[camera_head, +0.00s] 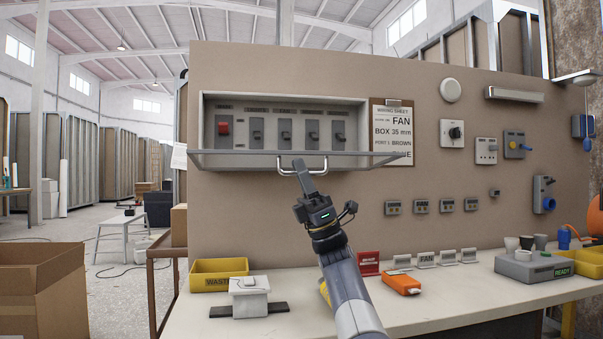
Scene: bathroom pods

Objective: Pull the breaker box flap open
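The breaker box (362,118) is mounted on the tan panel, with a red switch and several grey ones showing inside. Its flap (230,159) is a wide grey panel at the box's lower edge. It is swung down and outward, seen almost edge-on, and the box front is uncovered. A pale U-shaped handle (283,172) sits at the middle of the flap's front edge. My gripper (302,166) points up at the handle, its fingers overlapping the bar. The fingers look close together, but whether they are closed on the bar is hidden by the angle.
A wiring sheet (391,125) hangs right of the box, behind the flap's right end. Below on the bench are a yellow bin (217,272), a white block device (250,297), an orange tool (401,284) and a red block (369,263). Sockets and switches line the panel's right.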

